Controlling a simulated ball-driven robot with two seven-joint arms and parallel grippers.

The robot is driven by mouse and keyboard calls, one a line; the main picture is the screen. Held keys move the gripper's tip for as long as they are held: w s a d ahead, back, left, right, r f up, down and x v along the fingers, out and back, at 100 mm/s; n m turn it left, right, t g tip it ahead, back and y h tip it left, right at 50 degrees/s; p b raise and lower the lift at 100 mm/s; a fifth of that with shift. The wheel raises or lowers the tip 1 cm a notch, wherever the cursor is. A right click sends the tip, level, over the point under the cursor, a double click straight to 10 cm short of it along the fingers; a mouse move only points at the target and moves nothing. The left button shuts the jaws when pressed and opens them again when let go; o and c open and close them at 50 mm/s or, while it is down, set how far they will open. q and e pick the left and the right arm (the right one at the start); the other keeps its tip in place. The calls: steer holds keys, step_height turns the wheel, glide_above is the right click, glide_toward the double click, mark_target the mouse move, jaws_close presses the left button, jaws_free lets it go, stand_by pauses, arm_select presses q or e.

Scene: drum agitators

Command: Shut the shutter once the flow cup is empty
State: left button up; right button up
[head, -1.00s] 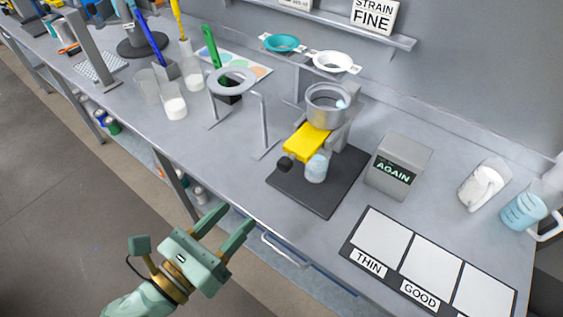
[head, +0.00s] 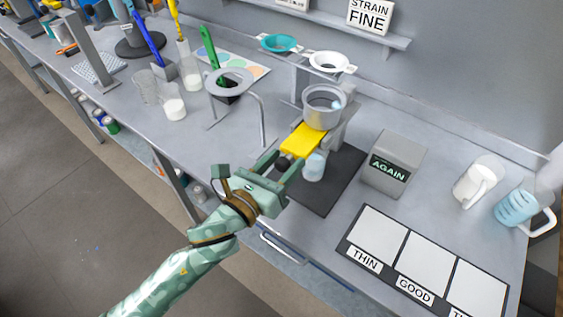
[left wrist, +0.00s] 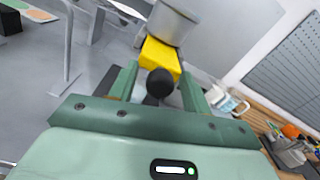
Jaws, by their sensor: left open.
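The flow cup (head: 322,106) is a grey round cup on a stand over a dark mat (head: 333,187). It also shows in the left wrist view (left wrist: 171,22). Its inside is partly seen, with something pale blue at the rim; I cannot tell how full it is. The yellow shutter (head: 303,139) sticks out below the cup, with a dark round knob (left wrist: 160,83) at its near end. A small clear cup with pale liquid (head: 314,167) stands beneath. My left gripper (head: 286,166) is open, its fingers on either side of the knob in the wrist view, apparently not gripping it.
A grey box marked AGAIN (head: 394,163) stands right of the mat. A panel labelled THIN and GOOD (head: 352,257) lies in front. A ring stand (head: 231,84) is on the left. Jugs (head: 520,206) stand at far right.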

mark_target(294, 149)
arm_select(q)
jaws_close()
steer(key=x, duration=0.4)
steer(key=shift+w, duration=0.1)
jaws_free()
